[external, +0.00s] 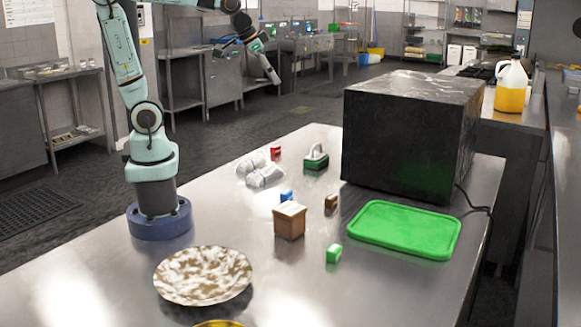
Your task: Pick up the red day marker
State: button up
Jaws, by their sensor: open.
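The red day marker (276,153) is a small red block. It stands on the steel table at the back, just beyond two clear-wrapped bundles. My gripper (274,77) is raised well above the back of the table, apart from the marker and touching nothing. Its fingers are small in this view, but it is open and empty.
Clear-wrapped bundles (262,174) lie close in front of the red marker. A green-based brush or press (316,157) stands to its right. A large black box (411,130), brown box (290,220), green tray (405,229) and speckled plate (203,275) occupy the table (385,290).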

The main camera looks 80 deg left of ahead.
jog(key=w+a+f+n+t+y, duration=0.1)
jog(key=w+a+n, duration=0.1)
jog(key=w+a, duration=1.15)
jog(key=n+g+y, duration=0.1)
jog(key=n+g, duration=0.3)
jog(key=n, duration=0.2)
send_over(273, 147)
jog(key=s+d, duration=0.2)
notch_tip(273, 147, down, 26)
jog(key=shift+w+a+f, duration=0.1)
jog(key=shift+a+f, duration=0.05)
jog(key=shift+f, duration=0.1)
jog(key=shift+a+f, duration=0.2)
jog(key=shift+f, duration=0.1)
jog(key=shift+t, duration=0.3)
jog(key=x, duration=0.5)
jog(key=shift+w+f, duration=0.15)
jog(key=shift+f, duration=0.2)
jog(key=c, duration=1)
